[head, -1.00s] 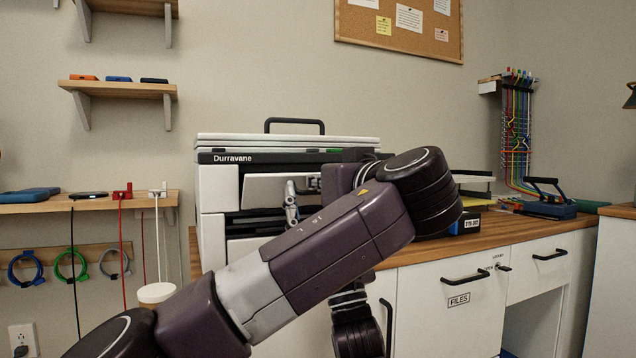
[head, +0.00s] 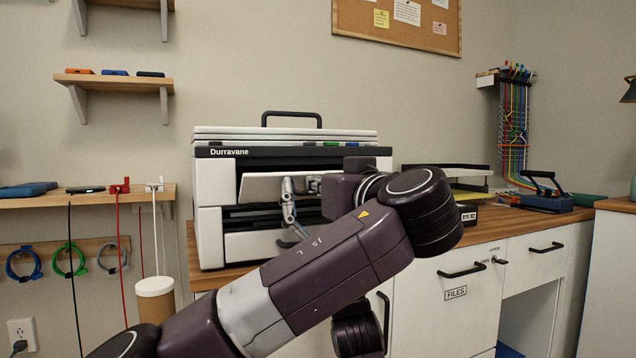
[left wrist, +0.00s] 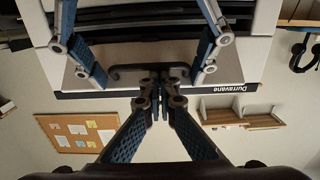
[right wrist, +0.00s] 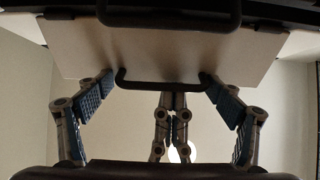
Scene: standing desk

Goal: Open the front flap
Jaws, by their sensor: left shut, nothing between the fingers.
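The white Durravane machine (head: 215,240) stands on the desk. Its front flap (head: 262,189) is a white panel tilted outward, with a dark gap above it. The flap and its dark bar handle show in the left wrist view (left wrist: 97,74) and the right wrist view (right wrist: 75,48). My left gripper (left wrist: 160,82) is shut and empty beside the middle of the handle. My right gripper (right wrist: 155,80) is open, its fingertips spread near the two ends of the handle. I cannot tell whether either touches it. In the head view my left arm hides part of the machine front.
A black carry handle (head: 291,117) rises on the machine's top. Paper trays (head: 455,180) and a blue hole punch (head: 543,198) stand to the right on the desk. Wall shelves (head: 115,80) hang at left. White drawers (head: 450,310) are below the desk top.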

